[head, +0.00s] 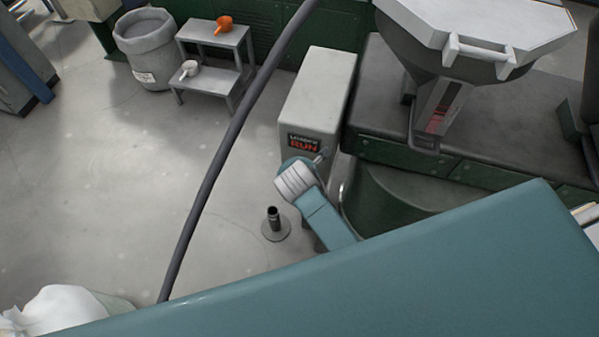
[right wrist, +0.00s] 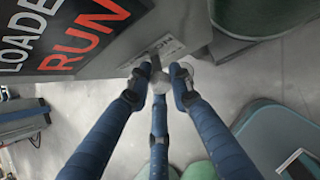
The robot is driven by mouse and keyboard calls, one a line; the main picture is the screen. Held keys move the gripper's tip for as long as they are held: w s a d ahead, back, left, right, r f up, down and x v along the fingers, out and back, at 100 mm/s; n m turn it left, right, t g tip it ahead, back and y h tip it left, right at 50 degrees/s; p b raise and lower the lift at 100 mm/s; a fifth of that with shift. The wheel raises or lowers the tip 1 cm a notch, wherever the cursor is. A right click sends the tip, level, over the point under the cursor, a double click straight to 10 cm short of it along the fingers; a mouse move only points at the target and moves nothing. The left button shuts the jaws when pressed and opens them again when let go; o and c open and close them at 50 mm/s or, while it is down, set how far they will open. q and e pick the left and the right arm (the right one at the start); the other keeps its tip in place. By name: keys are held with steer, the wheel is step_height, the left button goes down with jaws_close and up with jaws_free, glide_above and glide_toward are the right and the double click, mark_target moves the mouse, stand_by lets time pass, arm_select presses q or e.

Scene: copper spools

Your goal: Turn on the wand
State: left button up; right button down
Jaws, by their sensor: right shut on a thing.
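A pale upright box (head: 315,95) has a black sign with red "RUN" lettering (head: 304,142). The sign also fills the upper left of the right wrist view (right wrist: 75,35). A small grey lever (right wrist: 155,64) sticks out from the box below the sign. My right gripper (right wrist: 164,86), with blue fingers, is shut around the lever's end. In the head view my right wrist covers most of the gripper. A long dark hose (head: 235,130) runs diagonally in front of the box; I cannot tell whether it belongs to the wand. My left gripper is not in view.
A short black post on a round base (head: 275,225) stands on the floor beside the box. A step stand (head: 215,60) and a grey bin (head: 150,50) are at the back left. A hopper (head: 470,40) stands right on a dark green machine. The left floor is largely clear.

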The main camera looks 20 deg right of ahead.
steer(key=shift+s+d+f, duration=0.1)
steer(key=shift+s+f, duration=0.05)
steer(key=c, duration=1.6)
jaws_free()
steer(key=shift+r, duration=0.2)
steer(key=shift+r, duration=0.25)
steer(key=v, duration=0.7)
steer(key=shift+s+r, duration=0.1)
steer(key=shift+s, duration=0.05)
